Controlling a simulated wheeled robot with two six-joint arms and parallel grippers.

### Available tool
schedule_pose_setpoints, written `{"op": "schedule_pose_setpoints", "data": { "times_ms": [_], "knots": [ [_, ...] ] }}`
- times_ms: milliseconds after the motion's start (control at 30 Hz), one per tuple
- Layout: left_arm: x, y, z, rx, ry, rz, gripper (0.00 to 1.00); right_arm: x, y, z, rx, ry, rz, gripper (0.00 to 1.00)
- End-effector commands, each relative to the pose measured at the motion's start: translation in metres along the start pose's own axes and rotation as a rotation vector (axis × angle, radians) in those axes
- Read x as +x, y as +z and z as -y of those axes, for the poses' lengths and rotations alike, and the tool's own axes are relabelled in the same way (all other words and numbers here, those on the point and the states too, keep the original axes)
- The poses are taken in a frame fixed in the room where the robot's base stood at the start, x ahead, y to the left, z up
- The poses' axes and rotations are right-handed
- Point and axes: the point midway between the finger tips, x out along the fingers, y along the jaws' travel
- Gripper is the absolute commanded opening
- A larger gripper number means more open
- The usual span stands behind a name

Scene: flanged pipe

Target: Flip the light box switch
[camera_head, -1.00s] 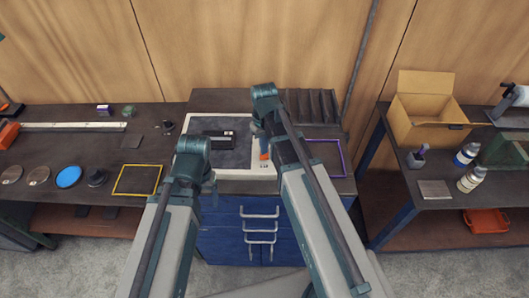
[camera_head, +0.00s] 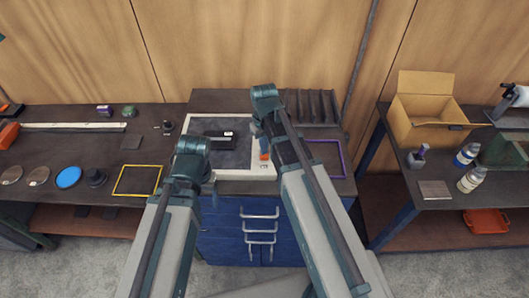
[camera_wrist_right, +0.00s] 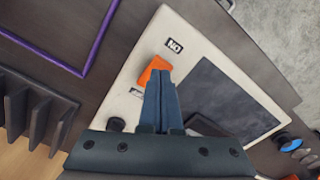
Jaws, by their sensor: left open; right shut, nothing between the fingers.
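The light box has a white frame (camera_head: 230,117) around a dark panel and sits on the middle cabinet top. In the right wrist view the switch (camera_wrist_right: 153,70) is just beyond my right gripper's fingertips (camera_wrist_right: 160,74). The fingers are together with nothing between them, at or very near the switch; contact is not certain. In the head view my right arm partly hides this spot. My left gripper (camera_head: 213,193) is mostly hidden by its own arm, low in front of the light box.
A black device (camera_head: 218,138) lies on the panel. A black knob (camera_wrist_right: 116,124) is on the frame. A purple frame (camera_head: 342,165) and a dark ribbed rack (camera_head: 312,106) are on the right. A yellow frame (camera_head: 137,180) and discs lie on the left table.

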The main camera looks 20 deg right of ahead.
Motion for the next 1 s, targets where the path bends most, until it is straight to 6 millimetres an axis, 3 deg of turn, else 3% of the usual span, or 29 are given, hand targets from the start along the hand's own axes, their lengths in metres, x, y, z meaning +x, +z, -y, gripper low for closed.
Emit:
{"op": "schedule_pose_setpoints", "data": {
  "times_ms": [1000],
  "knots": [
    [0.0063,-0.0004,-0.0006,0.0,0.0,0.0,0.78,0.0063,0.0,0.0,0.0,0.0,0.0,0.0]
  ]
}}
